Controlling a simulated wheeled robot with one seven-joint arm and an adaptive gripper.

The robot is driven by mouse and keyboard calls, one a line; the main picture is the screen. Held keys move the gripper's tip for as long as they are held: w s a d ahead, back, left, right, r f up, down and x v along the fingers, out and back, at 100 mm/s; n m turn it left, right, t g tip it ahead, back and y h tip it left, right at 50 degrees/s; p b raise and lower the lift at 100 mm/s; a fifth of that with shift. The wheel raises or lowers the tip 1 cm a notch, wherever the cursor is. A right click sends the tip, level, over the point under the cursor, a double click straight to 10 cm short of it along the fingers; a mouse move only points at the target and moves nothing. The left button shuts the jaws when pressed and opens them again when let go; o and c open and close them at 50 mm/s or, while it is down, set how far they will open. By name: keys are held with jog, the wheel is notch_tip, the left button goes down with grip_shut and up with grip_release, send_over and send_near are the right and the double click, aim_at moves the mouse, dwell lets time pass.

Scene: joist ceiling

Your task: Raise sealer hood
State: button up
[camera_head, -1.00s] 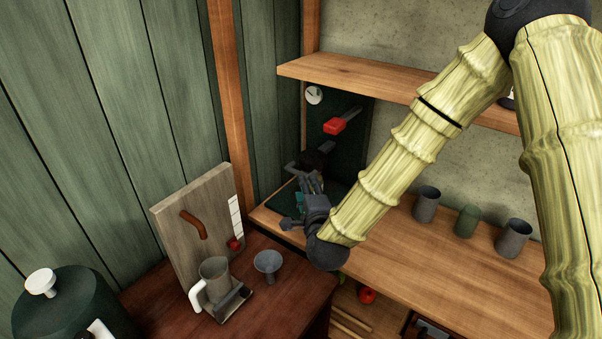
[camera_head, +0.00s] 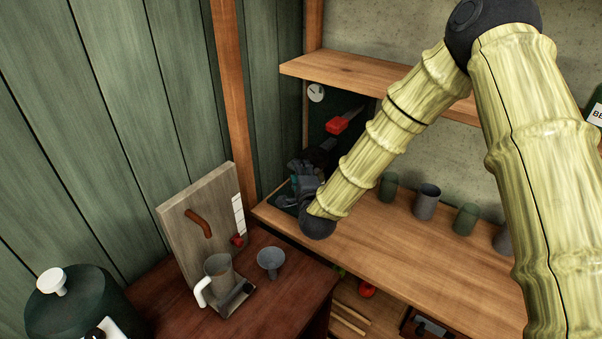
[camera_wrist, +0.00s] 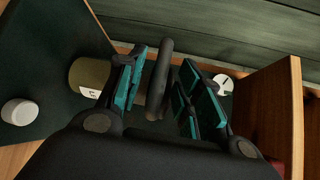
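The sealer, a dark green machine (camera_head: 345,108) with a white dial (camera_head: 316,93) and a red-ended lever (camera_head: 337,125), stands in the corner under the shelf. My gripper (camera_head: 303,183) is at its front, and my arm hides part of it. In the wrist view my gripper (camera_wrist: 165,88) is open, with teal pads on both sides of a dark curved bar (camera_wrist: 160,75). The bar lies between the fingers, with visible gaps beside it. It looks like a handle, but its join to the hood is hidden. The dial also shows in the wrist view (camera_wrist: 222,84).
A wooden shelf (camera_head: 355,74) overhangs the counter (camera_head: 420,240). Several cups (camera_head: 427,201) stand right of my arm. In the wrist view an olive labelled cylinder (camera_wrist: 88,77) and a white knob (camera_wrist: 19,112) are at left, and a wooden panel (camera_wrist: 270,105) is at right.

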grip_shut()
notch_tip(320, 180, up, 9)
jog(key=p, duration=0.1)
jog(key=shift+r, duration=0.2)
jog(key=shift+w, duration=0.1)
jog(key=shift+o, duration=0.3)
grip_release()
jog(key=shift+r, duration=0.1)
jog(key=v, duration=1.2)
